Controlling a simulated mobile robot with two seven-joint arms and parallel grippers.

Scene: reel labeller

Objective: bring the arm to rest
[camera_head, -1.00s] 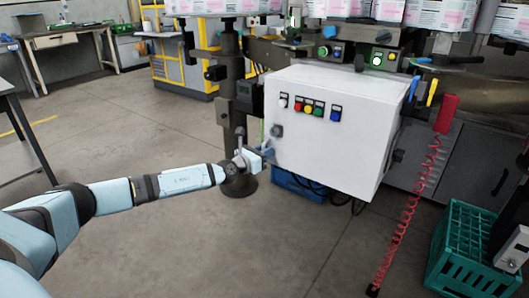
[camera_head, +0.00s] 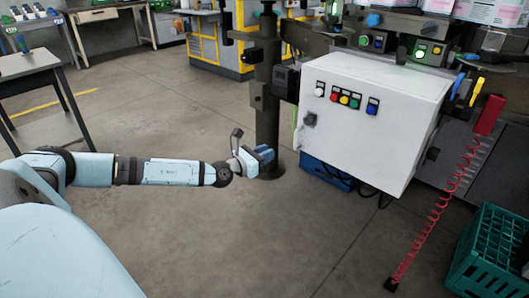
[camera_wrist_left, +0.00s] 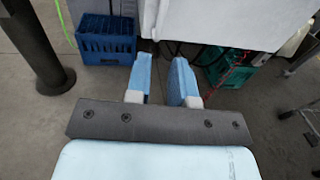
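My left arm reaches in from the left in the head view. Its gripper (camera_head: 265,155) is in front of the dark post, left of the white control cabinet (camera_head: 375,125) and apart from it. In the left wrist view the two blue fingers (camera_wrist_left: 161,78) stand apart with nothing between them, so the gripper is open and empty. The cabinet shows there at the top (camera_wrist_left: 240,18). It has a row of coloured buttons (camera_head: 345,98) and a dark rotary knob (camera_head: 310,119) on its left side. My right gripper is not in view.
A dark post (camera_head: 267,90) stands behind the gripper. A blue crate (camera_wrist_left: 105,45) is on the floor below the cabinet. A green crate (camera_head: 496,250) and a red coiled hose (camera_head: 440,208) are at the right. A table (camera_head: 45,62) stands at the left. The floor between is clear.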

